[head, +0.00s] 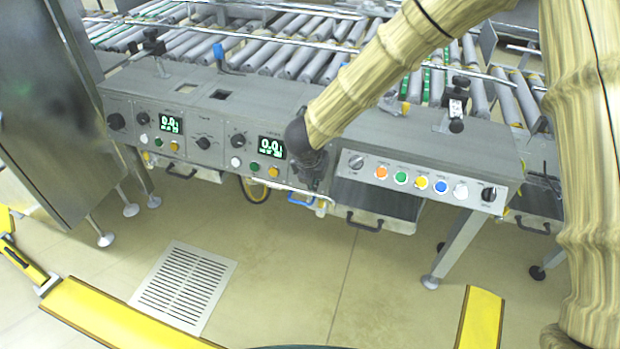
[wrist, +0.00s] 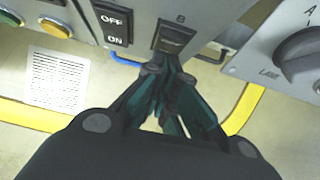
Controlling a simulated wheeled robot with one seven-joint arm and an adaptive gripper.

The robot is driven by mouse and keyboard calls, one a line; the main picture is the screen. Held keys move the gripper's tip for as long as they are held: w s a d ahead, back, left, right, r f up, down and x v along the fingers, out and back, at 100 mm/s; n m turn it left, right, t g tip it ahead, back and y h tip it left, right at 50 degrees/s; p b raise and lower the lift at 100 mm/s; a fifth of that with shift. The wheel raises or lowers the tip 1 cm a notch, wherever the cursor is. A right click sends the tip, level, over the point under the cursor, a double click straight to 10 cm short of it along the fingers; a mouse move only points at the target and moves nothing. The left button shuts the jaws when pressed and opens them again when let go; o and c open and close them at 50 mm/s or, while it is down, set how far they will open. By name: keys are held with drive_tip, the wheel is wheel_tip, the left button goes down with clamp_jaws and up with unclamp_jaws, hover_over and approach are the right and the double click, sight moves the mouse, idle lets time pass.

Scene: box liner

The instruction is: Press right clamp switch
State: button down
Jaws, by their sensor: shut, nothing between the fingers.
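In the wrist view, a dark rocker switch (wrist: 173,38) sits on the grey panel just beyond my shut, empty fingers (wrist: 170,78). A black OFF/ON switch (wrist: 112,20) is on its left. I cannot read a clamp label on either switch, so I cannot tell which is the right clamp switch. My fingertips point at the panel's lower edge, close below the dark switch; whether they touch is unclear. In the head view, my gripper (head: 314,180) is in front of the machine, right of the right-hand green display (head: 271,148), and hides that part of the panel.
In the head view, a panel (head: 420,180) with coloured buttons and knobs is right of my gripper. A knob (wrist: 304,58) on a light panel is close on the right in the wrist view. Rollers (head: 300,60) lie behind. Yellow guard rails (head: 120,318) stand on the floor.

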drive_tip(key=shift+a+r+p, duration=0.1)
drive_tip(key=shift+r+p, duration=0.35)
drive_tip(key=shift+r, duration=0.1)
drive_tip(key=s+a+r+p, duration=0.2)
drive_tip(key=s+r, duration=0.7)
drive_tip(key=shift+r+p, duration=0.25)
drive_tip(key=shift+p, duration=0.1)
